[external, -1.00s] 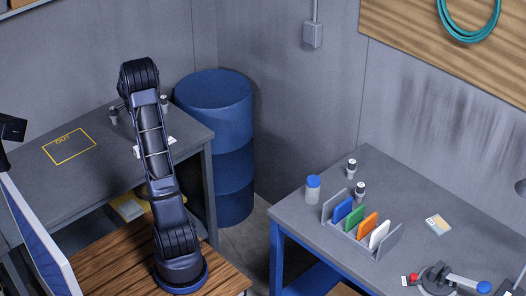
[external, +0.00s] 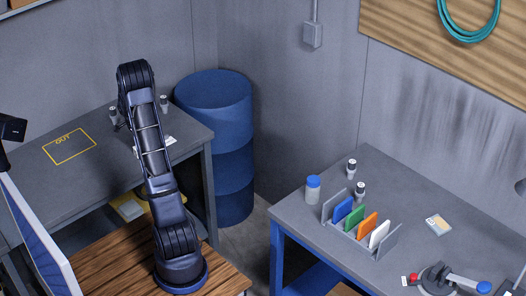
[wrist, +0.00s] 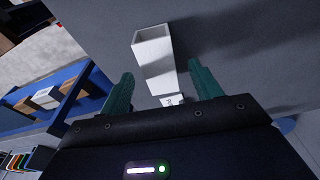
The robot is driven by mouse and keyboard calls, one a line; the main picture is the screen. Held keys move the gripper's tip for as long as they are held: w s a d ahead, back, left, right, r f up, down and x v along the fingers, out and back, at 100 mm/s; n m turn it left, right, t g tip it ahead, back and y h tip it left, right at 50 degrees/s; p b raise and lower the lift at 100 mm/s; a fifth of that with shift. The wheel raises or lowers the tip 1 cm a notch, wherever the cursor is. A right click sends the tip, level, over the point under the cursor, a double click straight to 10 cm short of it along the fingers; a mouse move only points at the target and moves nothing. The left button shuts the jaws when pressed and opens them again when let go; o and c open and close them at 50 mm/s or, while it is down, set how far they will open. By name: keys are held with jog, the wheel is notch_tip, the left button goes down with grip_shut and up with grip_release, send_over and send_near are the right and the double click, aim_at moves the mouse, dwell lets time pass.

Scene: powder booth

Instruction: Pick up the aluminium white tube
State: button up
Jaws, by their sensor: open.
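The white tube (wrist: 154,62), a pale square-sided hollow piece with its open end up in the picture, shows in the wrist view on a grey surface. My gripper (wrist: 161,72) is open, with one green finger on either side of the tube's lower part in the picture. I see gaps between the fingers and the tube, and nothing is gripped. A small white tag with dark print (wrist: 172,100) shows below the tube, between the fingers. In the external view my arm hides my gripper and most of what lies behind it.
The grey table (external: 100,160) bears a yellow "OUT" outline (external: 69,146) and a small grey-and-black fitting (external: 164,103). A blue drum (external: 214,150) stands right of it. On the right-hand table are a rack (external: 387,244) of coloured cards and a blue-capped jar (external: 313,190).

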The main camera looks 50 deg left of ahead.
jog(key=shift+w+f, duration=0.2)
jog(key=shift+f, duration=1.15)
jog(key=shift+f, duration=0.25)
jog(key=c, duration=1.1)
jog(key=shift+c, duration=0.2)
jog(key=shift+r, duration=0.1)
